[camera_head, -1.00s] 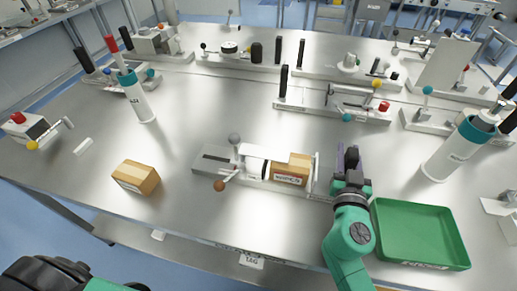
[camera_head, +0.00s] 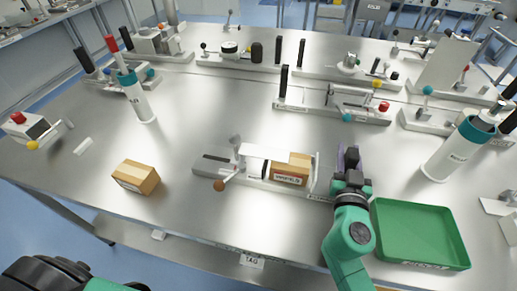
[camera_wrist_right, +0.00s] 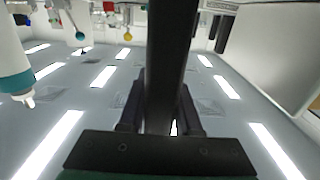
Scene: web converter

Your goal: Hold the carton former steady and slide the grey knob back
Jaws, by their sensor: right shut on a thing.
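The carton former (camera_head: 213,164) is a low grey device at the middle of the table. Its grey knob (camera_head: 235,140) stands at the back, left of a white block. An orange-brown ball (camera_head: 219,186) on a lever sits at its front left. A brown carton (camera_head: 291,168) lies inside, before a thin upright end plate. My right gripper (camera_head: 351,163) is at the former's right end, shut on a dark upright bar. That bar (camera_wrist_right: 172,65) fills the middle of the right wrist view. The bar's base is hidden. My left gripper is out of view.
A green tray (camera_head: 461,243) lies right of my right arm. A loose brown carton (camera_head: 135,177) lies to the left. White bottles with teal collars stand at left (camera_head: 141,103) and right (camera_head: 447,158). Other devices line the back. The table between the left bottle and the former is clear.

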